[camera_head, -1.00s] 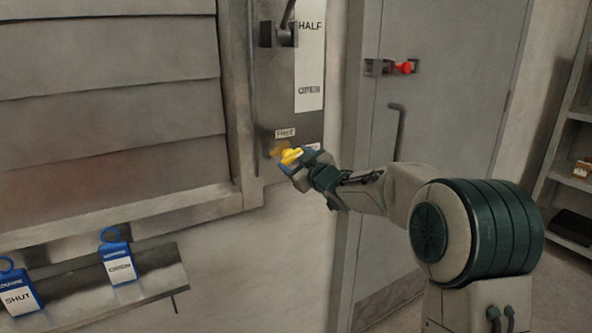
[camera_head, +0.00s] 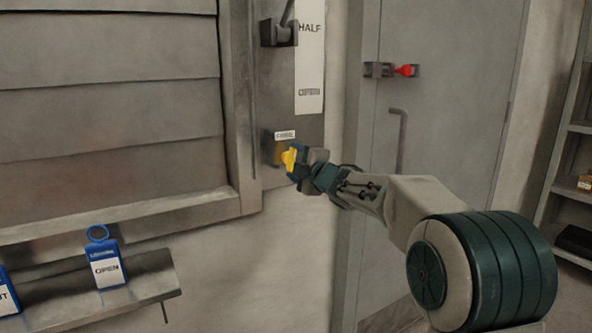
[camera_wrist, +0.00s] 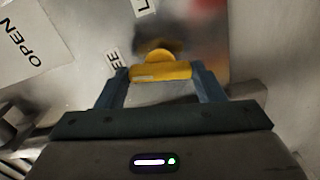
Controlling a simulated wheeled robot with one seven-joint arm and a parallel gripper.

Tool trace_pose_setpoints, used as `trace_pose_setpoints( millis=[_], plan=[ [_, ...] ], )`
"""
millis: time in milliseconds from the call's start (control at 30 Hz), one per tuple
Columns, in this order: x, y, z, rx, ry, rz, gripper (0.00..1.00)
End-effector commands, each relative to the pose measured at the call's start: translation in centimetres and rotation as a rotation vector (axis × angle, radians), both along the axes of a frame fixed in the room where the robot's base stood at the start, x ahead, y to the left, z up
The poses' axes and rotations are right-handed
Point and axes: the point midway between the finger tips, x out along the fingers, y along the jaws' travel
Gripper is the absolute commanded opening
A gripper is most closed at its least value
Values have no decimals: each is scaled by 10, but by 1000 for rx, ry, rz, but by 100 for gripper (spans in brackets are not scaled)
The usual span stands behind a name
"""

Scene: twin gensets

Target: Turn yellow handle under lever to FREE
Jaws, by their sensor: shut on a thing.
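The yellow handle (camera_head: 289,158) sits low on the metal plate, below the lever (camera_head: 280,30) and just under a small white label (camera_head: 285,135). My gripper (camera_head: 294,160) is shut on the handle from the right. In the wrist view the yellow handle (camera_wrist: 161,72) lies as a bar between the two blue fingers of my gripper (camera_wrist: 162,84), with a rounded yellow hub behind it. Part of the label, reading "EE", shows beside the left finger. My gripper hides part of the handle in the head view.
A white strip (camera_head: 310,60) marked HALF and OPEN runs beside the lever. A grey door (camera_head: 450,100) with a red latch (camera_head: 405,70) stands to the right.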

Motion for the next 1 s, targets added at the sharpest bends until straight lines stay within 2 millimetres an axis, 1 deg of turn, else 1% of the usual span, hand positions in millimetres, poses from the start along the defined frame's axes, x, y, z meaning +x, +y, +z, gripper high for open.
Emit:
trace_pose_setpoints(
  millis=[33,200,400,967,1000],
  plan=[
    [0,1,-4,-28,-16,1,39],
    [0,1,-3,-105,-68,3,39],
    [0,1,-2,-158,-103,2,39],
    [0,1,-2,-183,-119,2,39],
    [0,1,-2,-183,-119,2,70]
  ],
)
